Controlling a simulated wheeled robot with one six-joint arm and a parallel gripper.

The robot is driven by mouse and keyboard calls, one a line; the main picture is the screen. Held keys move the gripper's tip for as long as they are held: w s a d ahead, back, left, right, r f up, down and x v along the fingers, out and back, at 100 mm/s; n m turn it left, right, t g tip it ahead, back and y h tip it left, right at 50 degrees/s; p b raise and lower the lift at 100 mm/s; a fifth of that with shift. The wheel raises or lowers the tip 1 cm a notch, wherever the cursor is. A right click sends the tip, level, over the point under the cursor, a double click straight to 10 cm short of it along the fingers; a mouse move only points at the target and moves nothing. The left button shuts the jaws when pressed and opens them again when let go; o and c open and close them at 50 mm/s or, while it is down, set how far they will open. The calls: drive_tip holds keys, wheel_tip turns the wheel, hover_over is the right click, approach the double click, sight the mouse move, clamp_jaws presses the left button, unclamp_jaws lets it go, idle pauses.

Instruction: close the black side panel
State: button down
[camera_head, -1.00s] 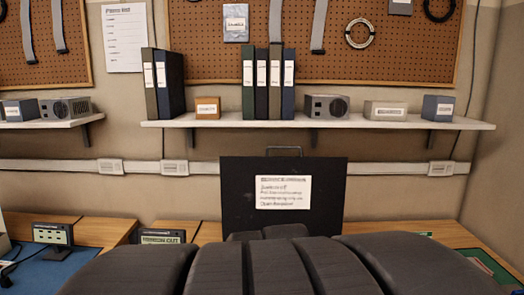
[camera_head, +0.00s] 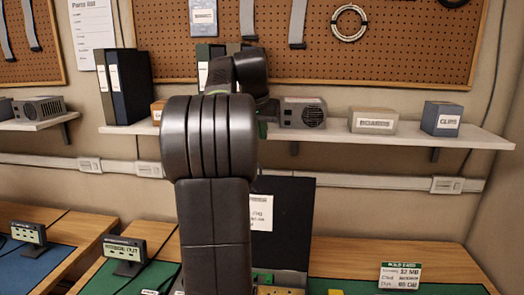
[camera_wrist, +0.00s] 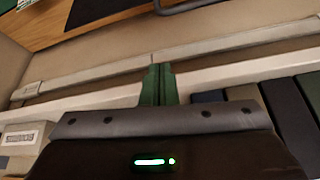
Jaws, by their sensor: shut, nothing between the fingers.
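The black side panel (camera_head: 293,225) stands upright at the back of the desk in the head view, with a white label (camera_head: 261,212) on its face. My arm hides its left part and its top handle there. In the wrist view a dark curved bar (camera_wrist: 190,5), which looks like its handle, shows at the top edge. My gripper (camera_wrist: 157,72) has green fingers pressed together and empty, pointing across the wall and away from the shelf. It is apart from the panel. In the head view the fingers are mostly hidden behind my arm.
A wall shelf (camera_head: 400,133) with binders (camera_head: 130,85) and boxes (camera_head: 373,120) runs behind the panel. A small sign (camera_head: 400,275) stands on the desk at right, and a small display (camera_head: 124,250) at left. Yellow and green parts (camera_head: 275,290) lie before the panel.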

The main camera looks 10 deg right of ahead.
wheel_tip(320, 180, down, 9)
drive_tip(key=p, duration=0.2)
drive_tip(key=shift+w, duration=0.4)
drive_tip(key=shift+s, duration=0.1)
idle(0.5)
